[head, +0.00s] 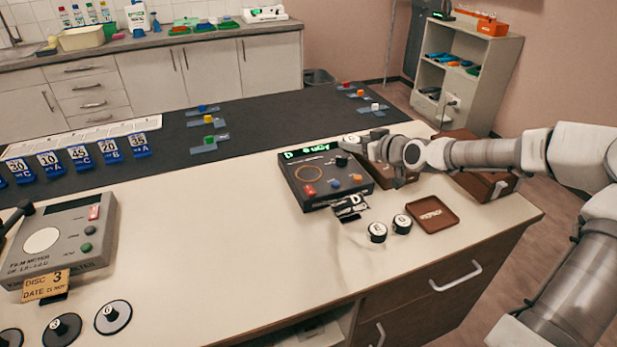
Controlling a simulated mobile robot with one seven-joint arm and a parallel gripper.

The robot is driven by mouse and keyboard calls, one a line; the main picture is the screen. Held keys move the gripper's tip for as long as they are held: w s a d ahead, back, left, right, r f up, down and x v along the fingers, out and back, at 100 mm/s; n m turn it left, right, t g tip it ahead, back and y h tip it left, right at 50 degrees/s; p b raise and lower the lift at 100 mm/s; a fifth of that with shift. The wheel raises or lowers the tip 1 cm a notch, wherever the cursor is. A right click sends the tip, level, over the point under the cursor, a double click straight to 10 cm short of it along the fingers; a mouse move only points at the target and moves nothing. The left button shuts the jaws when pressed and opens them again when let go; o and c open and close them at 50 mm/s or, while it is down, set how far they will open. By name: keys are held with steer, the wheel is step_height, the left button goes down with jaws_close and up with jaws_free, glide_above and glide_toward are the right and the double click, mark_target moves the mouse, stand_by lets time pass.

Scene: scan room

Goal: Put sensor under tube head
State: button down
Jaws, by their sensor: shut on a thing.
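My gripper (372,150) is at the back right of a dark meter box (318,182), which has a green lit display and several coloured knobs. It is shut on a small white-topped round piece (350,139), which shows at its tip just behind the display; the fingers and the meter hide part of it. I cannot tell whether this piece touches the table. No part in view can be clearly told as the tube head.
Two black pucks with white tops (377,231) (401,223) stand in front of the meter, beside a brown tray (432,214). A brown box (485,182) stands behind my wrist. A grey meter (65,238) is at the left. The middle of the pale table (230,225) is clear.

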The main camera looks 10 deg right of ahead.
steer(key=b, duration=0.2)
glide_above(311, 177)
step_height(311, 177, down, 7)
steer(key=shift+s, duration=0.1)
steer(key=shift+f+b, duration=0.45)
steer(key=shift+f, duration=1.3)
steer(key=shift+f, duration=0.25)
steer(key=shift+c, duration=0.8)
jaws_free()
steer(key=shift+r, duration=0.15)
